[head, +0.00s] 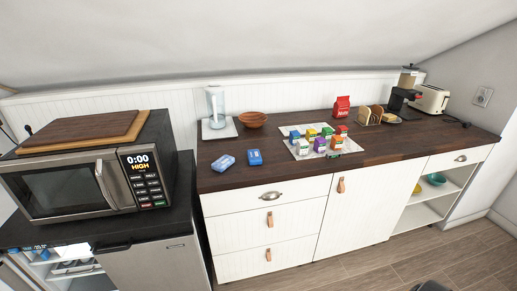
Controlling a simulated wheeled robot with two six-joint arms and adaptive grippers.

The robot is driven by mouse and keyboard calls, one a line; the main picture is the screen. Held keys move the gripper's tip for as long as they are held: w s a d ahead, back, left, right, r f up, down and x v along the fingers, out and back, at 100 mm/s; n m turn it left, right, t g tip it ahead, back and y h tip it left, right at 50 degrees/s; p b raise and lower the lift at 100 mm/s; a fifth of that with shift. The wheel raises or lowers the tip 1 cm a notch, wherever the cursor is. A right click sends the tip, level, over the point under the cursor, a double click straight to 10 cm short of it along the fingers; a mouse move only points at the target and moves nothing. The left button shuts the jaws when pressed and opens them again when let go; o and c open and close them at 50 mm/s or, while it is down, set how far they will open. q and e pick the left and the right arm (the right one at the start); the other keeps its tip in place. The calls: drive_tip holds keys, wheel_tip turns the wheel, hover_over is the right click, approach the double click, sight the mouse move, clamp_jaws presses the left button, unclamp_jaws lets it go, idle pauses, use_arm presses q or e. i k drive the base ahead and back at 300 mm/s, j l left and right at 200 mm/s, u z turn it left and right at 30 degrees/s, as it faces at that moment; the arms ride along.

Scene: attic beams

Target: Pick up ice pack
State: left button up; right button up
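Two small blue packs lie apart on the dark wooden countertop, near its left end. The left blue pack (224,162) lies tilted in the picture, close to the counter's left edge. The right blue pack (255,157) lies just beside it, with pale marks on its top. They look like ice packs, but their print is too small to read.
A microwave (85,183) with cutting boards on top stands left, above a small fridge (160,268). A glass jug (215,106), brown bowl (253,119), tray of small boxes (300,151), red bag (341,106) and toaster (431,99) stand on the counter.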

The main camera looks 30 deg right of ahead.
sight(254, 156)
drive_tip(key=z, duration=1)
